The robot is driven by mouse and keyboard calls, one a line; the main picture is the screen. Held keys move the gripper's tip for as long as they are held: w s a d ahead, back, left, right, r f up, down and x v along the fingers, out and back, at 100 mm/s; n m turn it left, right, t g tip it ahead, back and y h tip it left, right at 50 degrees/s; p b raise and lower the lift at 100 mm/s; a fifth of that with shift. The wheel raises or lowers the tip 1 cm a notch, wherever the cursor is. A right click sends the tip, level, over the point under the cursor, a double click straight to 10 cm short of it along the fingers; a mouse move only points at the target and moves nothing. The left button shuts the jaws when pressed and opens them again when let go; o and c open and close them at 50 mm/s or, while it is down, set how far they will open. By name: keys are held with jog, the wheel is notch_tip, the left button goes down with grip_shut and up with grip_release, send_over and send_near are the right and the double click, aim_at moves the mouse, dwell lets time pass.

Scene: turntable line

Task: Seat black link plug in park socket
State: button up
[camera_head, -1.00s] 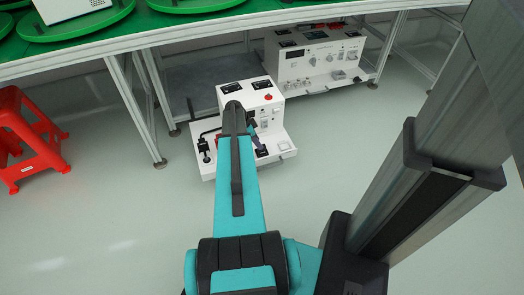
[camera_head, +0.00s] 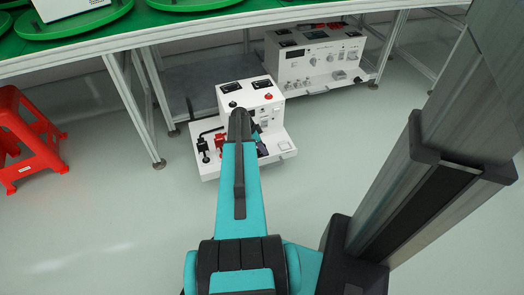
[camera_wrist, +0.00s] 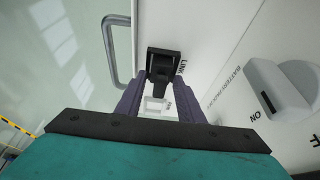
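In the wrist view, the black link plug (camera_wrist: 161,72) sits at a black square fitting beside the printed word LINK. My gripper (camera_wrist: 160,88) has its two purple fingers on either side of the plug, with narrow gaps showing beside the plug's body, so it looks open. A pale square outline (camera_wrist: 155,104) shows between the fingers; I cannot tell whether it is the park socket. In the head view, my arm hides most of my gripper and the plug, above the front ledge of the white test box (camera_head: 235,96).
A black plug with a cable (camera_head: 203,146) and red connectors (camera_head: 221,141) are on the ledge's left side. In the wrist view, a metal handle (camera_wrist: 109,50) and an ON/OFF switch (camera_wrist: 278,90) flank the fingers. A larger white unit (camera_head: 312,60) stands behind. A red stool (camera_head: 28,140) stands left.

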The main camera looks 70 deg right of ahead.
grip_shut()
jog(key=shift+r, duration=0.1)
jog(key=shift+r, duration=0.5)
jog(key=r, duration=0.1)
jog(key=r+p, duration=0.1)
jog(key=shift+a+r+p, duration=0.3)
jog(key=shift+r, duration=0.05)
jog(key=a+r+p, duration=0.1)
jog(key=a+p, duration=0.1)
jog(key=a, duration=1.3)
jog(key=shift+w+a, duration=0.2)
jog(key=shift+w, duration=0.15)
